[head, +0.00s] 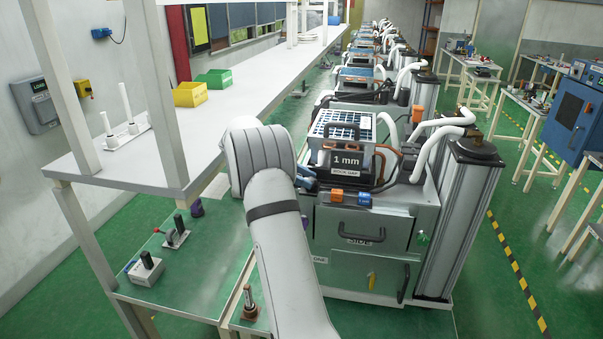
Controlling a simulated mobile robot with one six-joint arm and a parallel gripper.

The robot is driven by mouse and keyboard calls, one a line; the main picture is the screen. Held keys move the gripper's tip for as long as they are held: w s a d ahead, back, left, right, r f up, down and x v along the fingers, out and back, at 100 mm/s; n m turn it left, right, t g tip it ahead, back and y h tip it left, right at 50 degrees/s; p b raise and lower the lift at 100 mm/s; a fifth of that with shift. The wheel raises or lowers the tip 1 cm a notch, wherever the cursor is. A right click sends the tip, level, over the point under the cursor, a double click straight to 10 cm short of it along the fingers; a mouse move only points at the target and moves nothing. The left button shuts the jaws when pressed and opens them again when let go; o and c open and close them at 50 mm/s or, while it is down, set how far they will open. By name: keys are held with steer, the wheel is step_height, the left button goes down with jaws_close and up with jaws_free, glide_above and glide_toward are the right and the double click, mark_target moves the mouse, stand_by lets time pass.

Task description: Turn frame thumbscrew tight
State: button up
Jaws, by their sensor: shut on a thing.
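The sieve frame (341,130) with a "1 mm" label sits on top of the grey cabinet unit, above a dark "ROCK GAP" base. My gripper (306,178) is mostly hidden behind my white arm; only a dark and blue part shows at the left side of the base. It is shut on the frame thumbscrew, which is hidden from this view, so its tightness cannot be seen. An orange knob (337,193) and a blue knob (364,200) show on the front just below the base.
The cabinet (360,228) has a "SIDE" drawer with a black handle. White hoses (437,143) and a tall column (470,215) stand to its right. A white bench (225,115) with yellow and green bins runs along the left.

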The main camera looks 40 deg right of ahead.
steer(key=shift+d, duration=0.1)
stand_by(0.4)
steer(key=o, duration=0.8)
steer(key=shift+s, duration=0.2)
steer(key=shift+o, duration=0.9)
steer(key=shift+y, duration=0.3)
steer(key=shift+r, duration=0.1)
